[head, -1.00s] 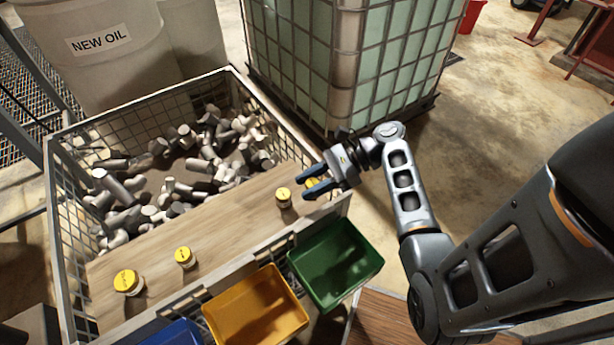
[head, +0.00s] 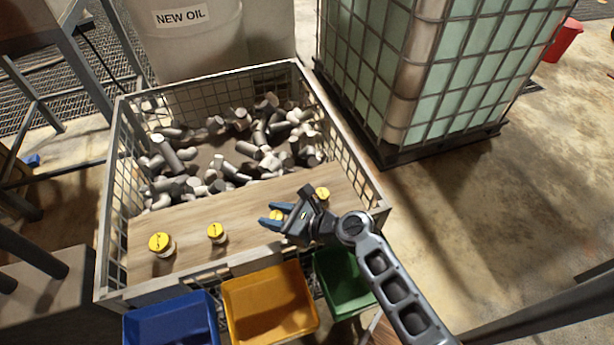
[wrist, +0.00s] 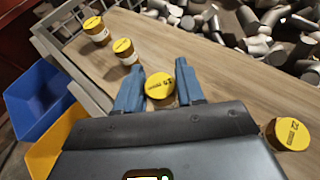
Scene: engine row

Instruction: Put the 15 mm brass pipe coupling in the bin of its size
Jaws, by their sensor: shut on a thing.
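Brass pipe couplings with yellow caps stand on a wooden board (head: 185,257) across the front of the wire crate. My gripper (head: 268,214) is over the board, shut on one coupling (head: 277,215). In the wrist view this coupling's yellow cap (wrist: 160,88) sits between the blue fingers; its size marking is too small to read surely. One coupling (head: 322,194) stands to its right, and two others (head: 216,232) (head: 161,244) stand to its left. I cannot tell whether the held coupling is off the board.
Blue (head: 172,322), yellow (head: 270,305) and green (head: 343,280) bins hang along the crate's front; the green is partly behind my arm. Grey pipe fittings (head: 235,150) fill the crate behind the board. A caged tank (head: 430,75) stands back right.

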